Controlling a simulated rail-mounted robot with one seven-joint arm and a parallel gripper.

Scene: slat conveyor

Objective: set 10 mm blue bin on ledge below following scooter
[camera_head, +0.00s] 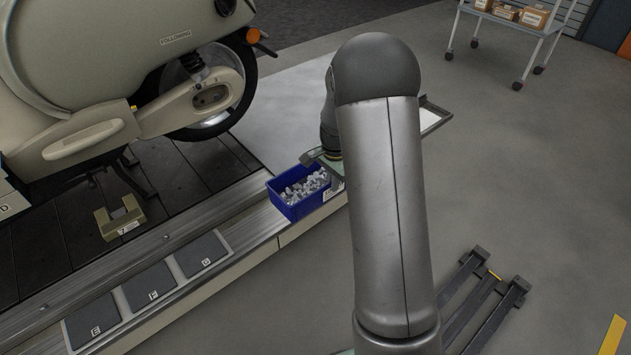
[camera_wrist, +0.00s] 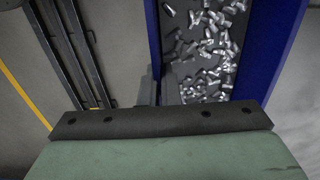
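A blue bin (camera_head: 293,210) full of small metal fittings is over the right part of the ledge (camera_head: 262,226), beyond the plate marked G. I cannot tell whether it rests there or hangs just above. The bin (camera_wrist: 265,65) also fills the upper middle of the wrist view, its near end hidden by my gripper (camera_wrist: 160,122). My gripper (camera_head: 322,158) is at the bin's far right end; whether its fingers are closed on the wall is hidden. The scooter (camera_head: 115,60) labelled FOLLOWING stands on the conveyor above and left of the bin.
Dark plates E (camera_head: 92,321), F (camera_head: 150,287) and G (camera_head: 201,253) lie along the ledge. A tan block (camera_head: 120,219) marked 7 sits on the conveyor slats (camera_head: 50,255). A dark rack (camera_head: 485,300) is on the floor at right. A cart (camera_head: 515,25) with boxes stands behind.

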